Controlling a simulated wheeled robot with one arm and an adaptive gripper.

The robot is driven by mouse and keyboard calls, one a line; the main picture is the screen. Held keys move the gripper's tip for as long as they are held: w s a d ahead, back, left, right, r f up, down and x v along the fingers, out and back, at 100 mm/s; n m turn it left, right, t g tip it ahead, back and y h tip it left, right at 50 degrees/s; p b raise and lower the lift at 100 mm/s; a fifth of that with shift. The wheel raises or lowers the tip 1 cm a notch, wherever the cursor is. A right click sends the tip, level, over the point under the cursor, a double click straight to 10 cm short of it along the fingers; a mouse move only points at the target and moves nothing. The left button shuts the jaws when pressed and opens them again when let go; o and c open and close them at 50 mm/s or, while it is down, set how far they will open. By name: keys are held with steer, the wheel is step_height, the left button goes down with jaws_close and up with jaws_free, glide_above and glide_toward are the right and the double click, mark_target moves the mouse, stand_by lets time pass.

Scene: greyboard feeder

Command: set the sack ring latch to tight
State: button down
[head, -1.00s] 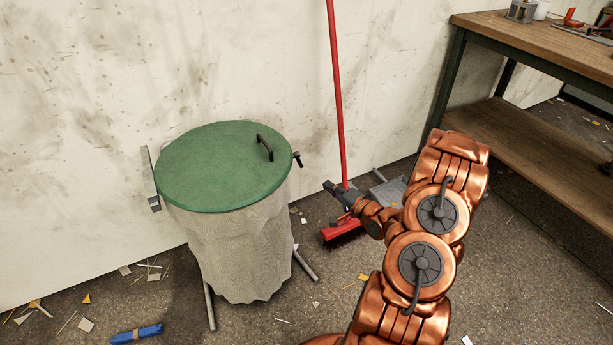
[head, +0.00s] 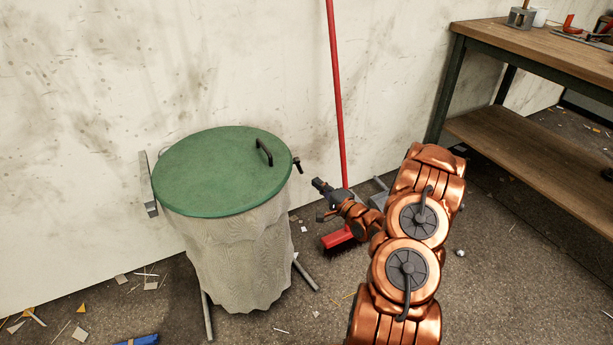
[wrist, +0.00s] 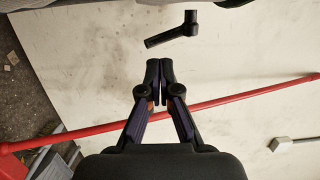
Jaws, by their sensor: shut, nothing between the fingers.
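The sack stand has a green round lid (head: 215,175) with a black handle, above a pale sack (head: 240,255). The ring latch (head: 297,165) is a small black lever at the right edge of the lid. In the wrist view the latch (wrist: 172,32) shows as a bent black lever just beyond the fingertips, apart from them. My gripper (head: 318,184) is to the right of the latch and a little lower in the head view. In the wrist view my gripper (wrist: 160,66) has its fingertips together with nothing between them.
A red broom (head: 338,100) leans on the wall behind my gripper, and its handle crosses the wrist view. A workbench (head: 530,40) stands at the right. A blue roll (head: 137,340) and scraps lie on the floor.

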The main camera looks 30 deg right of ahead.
mark_target(301, 170)
steer(key=w, duration=0.4)
steer(key=shift+w+a+b, duration=0.2)
steer(key=shift+a+b, duration=0.1)
steer(key=shift+b, duration=0.1)
steer(key=shift+w, duration=1)
steer(key=shift+w+f+t, duration=0.1)
steer(key=shift+w+t, duration=0.05)
steer(key=shift+t, duration=0.15)
